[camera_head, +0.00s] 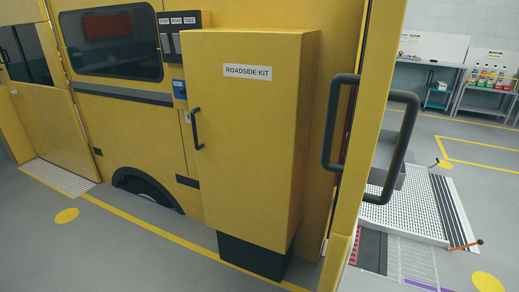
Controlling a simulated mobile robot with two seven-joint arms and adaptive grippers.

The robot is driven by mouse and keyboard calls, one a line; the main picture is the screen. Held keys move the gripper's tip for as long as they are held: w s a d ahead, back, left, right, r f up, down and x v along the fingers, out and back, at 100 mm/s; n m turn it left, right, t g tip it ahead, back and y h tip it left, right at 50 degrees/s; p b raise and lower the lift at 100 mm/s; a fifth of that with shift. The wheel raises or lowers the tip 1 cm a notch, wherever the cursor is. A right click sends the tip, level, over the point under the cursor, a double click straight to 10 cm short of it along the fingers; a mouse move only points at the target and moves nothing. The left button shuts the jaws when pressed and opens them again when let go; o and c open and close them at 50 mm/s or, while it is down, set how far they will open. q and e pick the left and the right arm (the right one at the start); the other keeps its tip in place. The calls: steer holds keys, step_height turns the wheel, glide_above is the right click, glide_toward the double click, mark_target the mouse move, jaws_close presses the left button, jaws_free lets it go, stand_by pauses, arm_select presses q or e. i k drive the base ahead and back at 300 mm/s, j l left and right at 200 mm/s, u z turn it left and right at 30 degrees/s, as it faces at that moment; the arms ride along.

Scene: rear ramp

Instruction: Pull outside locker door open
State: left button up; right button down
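The outside locker is a tall yellow cabinet labelled "ROADSIDE KIT" (248,71), mounted against the side of a yellow vehicle. Its yellow door (245,150) looks closed, flush with the locker body. A black vertical bar handle (196,129) sits on the left edge of the door's front. Neither of my grippers shows in the head view, and nothing touches the handle.
A yellow vehicle door with a large black handle (404,140) stands at the right, close to the locker. A ramp (410,213) lies behind it. A black block (256,256) is under the locker. Grey floor (150,262) is clear at the front left.

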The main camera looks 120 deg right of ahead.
mark_target(242, 86)
steer(key=z, duration=0.9)
steer(key=j+z, duration=0.1)
steer(key=z, duration=1.25)
steer(key=k+z, duration=0.1)
steer(key=z, duration=0.8)
steer(key=i+z, duration=0.2)
steer(key=z, duration=0.45)
steer(key=k, duration=0.5)
steer(key=u, duration=1.1)
steer(key=i+l, duration=0.1)
steer(key=i, duration=0.75)
steer(key=i+l, duration=0.1)
steer(key=i, duration=0.75)
steer(key=i+l, duration=0.15)
steer(key=i, duration=0.7)
